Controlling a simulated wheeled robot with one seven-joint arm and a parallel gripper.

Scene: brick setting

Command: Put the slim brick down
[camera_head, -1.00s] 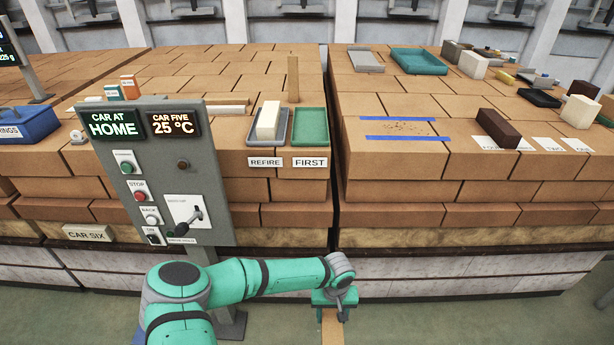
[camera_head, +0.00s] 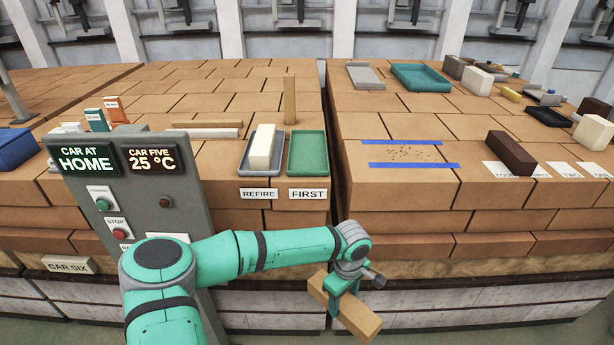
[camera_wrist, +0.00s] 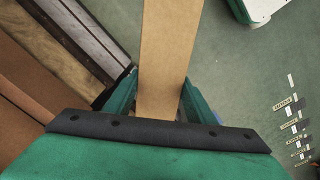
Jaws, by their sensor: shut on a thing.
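My gripper (camera_head: 346,288) is shut on a slim tan brick (camera_head: 357,318), held tilted in front of the brick stack's front face, below the stack top. In the wrist view the slim brick (camera_wrist: 168,55) runs between the green fingers (camera_wrist: 155,100), with the floor beyond it. Its far end is cut off by the frame there.
On the stack, a grey REFIRE tray (camera_head: 246,160) holds a cream brick (camera_head: 262,147); the green FIRST tray (camera_head: 307,160) is empty. Blue tape strips (camera_head: 413,165) bound a speckled patch. A dark brick (camera_head: 511,153) lies right. A control panel (camera_head: 133,190) stands left.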

